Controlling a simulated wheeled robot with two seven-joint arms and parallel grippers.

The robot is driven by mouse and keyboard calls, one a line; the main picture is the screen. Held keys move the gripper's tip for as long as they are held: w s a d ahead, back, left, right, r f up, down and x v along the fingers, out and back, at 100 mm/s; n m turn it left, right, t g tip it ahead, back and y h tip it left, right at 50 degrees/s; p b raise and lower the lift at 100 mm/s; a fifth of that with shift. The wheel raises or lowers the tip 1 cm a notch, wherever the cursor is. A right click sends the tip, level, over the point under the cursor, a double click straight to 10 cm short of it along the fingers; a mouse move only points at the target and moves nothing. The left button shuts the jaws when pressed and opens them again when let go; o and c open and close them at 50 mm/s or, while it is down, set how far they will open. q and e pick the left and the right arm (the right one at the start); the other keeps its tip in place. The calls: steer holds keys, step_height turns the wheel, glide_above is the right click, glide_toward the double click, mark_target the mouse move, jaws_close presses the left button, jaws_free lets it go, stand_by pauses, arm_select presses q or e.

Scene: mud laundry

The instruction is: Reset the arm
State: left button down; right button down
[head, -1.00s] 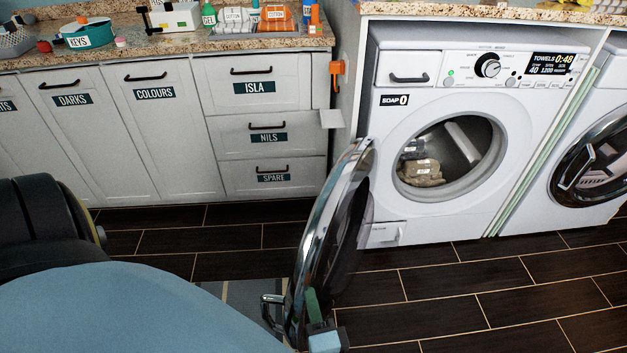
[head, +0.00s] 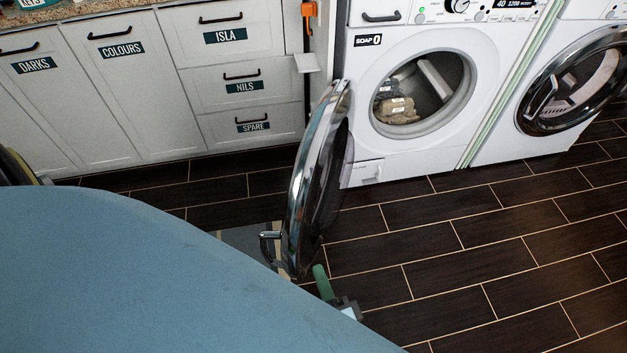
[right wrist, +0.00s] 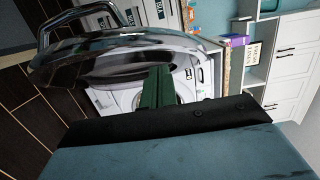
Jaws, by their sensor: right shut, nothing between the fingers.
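My right gripper (head: 320,280) shows at the bottom centre of the head view, partly hidden behind my large blue arm link. Its green fingers are together with nothing between them. It is close to the lower edge of the open washer door (head: 318,180); I cannot tell if they touch. In the right wrist view, the shut green fingers (right wrist: 157,85) point toward the washer, with the door's chrome rim and handle above them at the left. My left gripper is not in view.
The washer (head: 420,90) has its door swung wide open and folded towels inside its drum. A second washer (head: 575,85) stands to its right, its door shut. Labelled cabinets (head: 120,90) line the left. A mat (head: 252,240) lies behind the door. The dark floor at right is clear.

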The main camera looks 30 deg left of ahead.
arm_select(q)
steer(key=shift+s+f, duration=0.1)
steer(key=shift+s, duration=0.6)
arm_select(e)
steer(key=shift+s+d, duration=0.3)
steer(key=shift+s, duration=0.25)
